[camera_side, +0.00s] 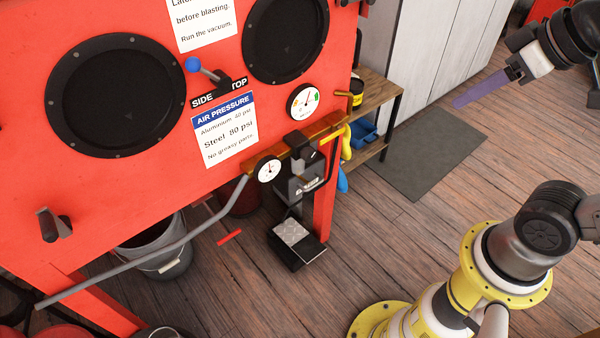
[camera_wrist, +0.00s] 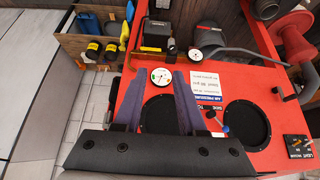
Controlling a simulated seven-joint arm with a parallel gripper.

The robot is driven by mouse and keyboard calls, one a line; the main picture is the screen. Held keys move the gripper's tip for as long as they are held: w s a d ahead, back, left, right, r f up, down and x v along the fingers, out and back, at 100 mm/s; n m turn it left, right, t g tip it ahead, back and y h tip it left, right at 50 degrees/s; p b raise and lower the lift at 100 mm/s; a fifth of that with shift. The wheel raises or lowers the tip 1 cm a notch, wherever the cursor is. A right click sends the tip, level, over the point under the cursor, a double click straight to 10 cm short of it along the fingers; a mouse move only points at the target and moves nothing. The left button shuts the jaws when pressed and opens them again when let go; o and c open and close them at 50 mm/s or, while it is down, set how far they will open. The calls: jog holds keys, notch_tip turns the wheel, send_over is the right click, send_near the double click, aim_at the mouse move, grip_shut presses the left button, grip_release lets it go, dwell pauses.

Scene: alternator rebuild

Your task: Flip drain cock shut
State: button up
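A dark filter unit (camera_side: 305,184) with a small gauge (camera_side: 269,170) hangs on the air line at the red cabinet's lower right corner. A yellow lever (camera_side: 333,136) sticks out beside it. I cannot tell which part is the drain cock or how it is set. In the wrist view the unit (camera_wrist: 156,34) and yellow lever (camera_wrist: 150,49) lie beyond the fingertips. My gripper (camera_side: 468,100) is at the upper right, well clear of the cabinet. In the wrist view my gripper (camera_wrist: 158,68) has its two purple fingers spread, with nothing between them.
The red cabinet (camera_side: 215,247) carries round ports, signs, a larger gauge (camera_side: 305,101) and a blue-knobbed lever (camera_side: 194,65). A wooden shelf (camera_side: 379,88) with bottles stands behind the unit. The mat (camera_side: 425,150) area is open.

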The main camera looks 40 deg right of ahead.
aim_at(300, 176)
jog(key=w+a+f+n+t+y, duration=0.1)
jog(key=w+a+t, duration=0.2)
jog(key=w+t, duration=0.5)
jog(key=w+a+t+y, duration=0.1)
jog(key=w+a+t, duration=0.15)
jog(key=w, duration=1.05)
notch_tip(300, 176, down, 45)
jog(key=shift+t, duration=0.45)
jog(key=w, duration=0.4)
jog(key=w+a, duration=0.1)
jog(key=w, duration=0.8)
jog(key=shift+w+a+r, duration=0.15)
jog(key=shift+w, duration=0.05)
jog(key=shift+c, duration=0.2)
grip_shut()
